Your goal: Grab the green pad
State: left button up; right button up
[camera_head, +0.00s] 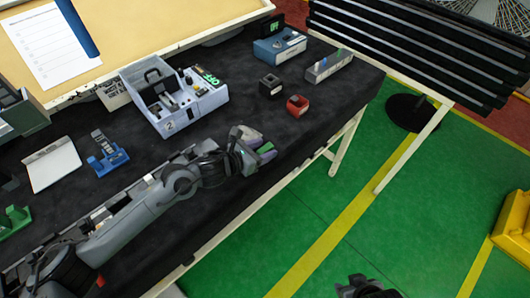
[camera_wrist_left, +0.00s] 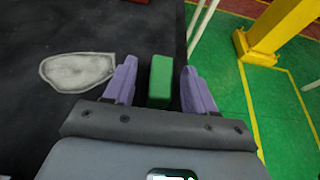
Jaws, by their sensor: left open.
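The green pad (camera_wrist_left: 160,80) is a small upright-looking block in the left wrist view, near the edge of the black table. It lies between the two purple fingers of my left gripper (camera_wrist_left: 158,72), with a visible gap on each side. Whether the pad rests on the table is hard to tell. A dark part of my right gripper (camera_head: 365,289) shows at the bottom edge; its fingers are unclear.
On the black table (camera_head: 330,105) stand a red block (camera_head: 297,105), a black block (camera_head: 270,86), a grey bin (camera_head: 177,97), a blue holder (camera_head: 108,158) and a green holder (camera_head: 14,222). A pale patch (camera_wrist_left: 78,70) lies left of the fingers. Green floor is beyond the table edge.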

aim_at(264, 149)
pick_arm(q)
jog(key=x, duration=0.3)
jog(key=shift+d, duration=0.25)
jog(key=shift+c, duration=0.3)
jog(key=c, duration=0.7)
jog(key=shift+r, duration=0.1)
